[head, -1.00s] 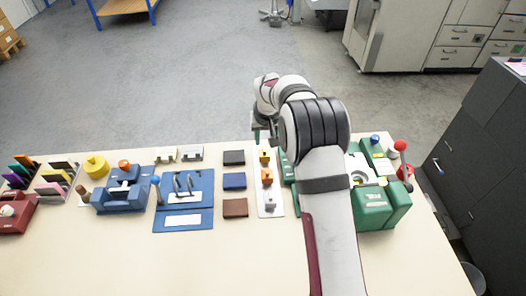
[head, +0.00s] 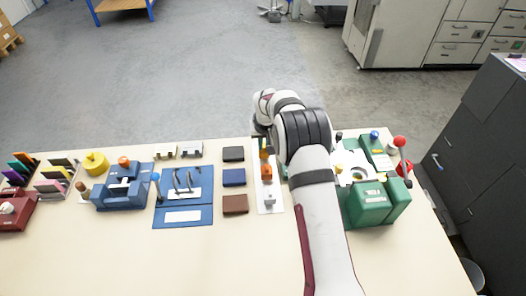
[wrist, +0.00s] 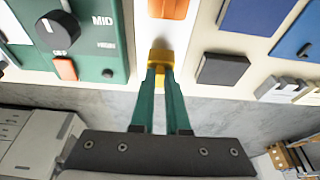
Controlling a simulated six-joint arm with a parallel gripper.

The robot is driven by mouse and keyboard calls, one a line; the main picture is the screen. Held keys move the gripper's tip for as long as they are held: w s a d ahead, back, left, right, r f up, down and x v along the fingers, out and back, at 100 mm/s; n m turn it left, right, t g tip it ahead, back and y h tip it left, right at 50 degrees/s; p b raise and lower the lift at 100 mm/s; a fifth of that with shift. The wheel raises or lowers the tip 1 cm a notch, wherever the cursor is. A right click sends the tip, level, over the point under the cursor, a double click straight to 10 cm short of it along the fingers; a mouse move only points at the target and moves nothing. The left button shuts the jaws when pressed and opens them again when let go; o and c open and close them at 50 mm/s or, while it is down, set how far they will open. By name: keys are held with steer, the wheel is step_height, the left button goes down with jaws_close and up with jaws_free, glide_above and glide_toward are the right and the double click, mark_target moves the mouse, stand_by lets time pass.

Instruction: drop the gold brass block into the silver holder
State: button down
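The gold brass block (wrist: 160,57) sits at the end of a white strip in the wrist view. My gripper (wrist: 160,68) has two green fingers with a gap between them. Its tips are right at the block, which shows between and just past them. I cannot tell whether they touch it. In the head view my gripper is mostly hidden behind my arm, and the block (head: 265,154) is partly hidden. Two small silver-white holders stand at the back edge, one (head: 165,153) left of the other (head: 191,150); they also show at right in the wrist view (wrist: 276,90).
An orange block (head: 266,170) and a silver block (head: 270,200) share the white strip (head: 263,205). Dark, blue and brown pads (head: 234,178) lie left of it. A green machine (head: 372,205) with a red-knobbed lever stands close on the right. The front table is clear.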

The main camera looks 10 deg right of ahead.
mark_target(264, 147)
steer(key=shift+r, duration=3.75)
steer(key=shift+d, duration=0.1)
steer(key=s+d+r+m, duration=0.2)
steer(key=s+d, duration=0.3)
steer(key=d, duration=0.3)
steer(key=s+d+r+m+h, duration=0.1)
steer(key=s+d, duration=0.4)
steer(key=d, duration=0.4)
steer(key=s+d+r+m, duration=0.2)
steer(key=s+d, duration=0.4)
steer(key=d, duration=0.2)
steer(key=shift+s+a+f+x, duration=0.1)
steer(key=shift+s+x, duration=0.1)
steer(key=shift+x, duration=0.7)
steer(key=shift+s+a+f+x, duration=0.1)
steer(key=shift+s+x, duration=0.1)
steer(key=shift+x, duration=0.75)
steer(key=shift+s+a+x, duration=0.1)
steer(key=shift+s+x, duration=0.1)
steer(key=shift+x, duration=0.7)
steer(key=shift+f, duration=0.65)
steer(key=c, duration=1.2)
jaws_free()
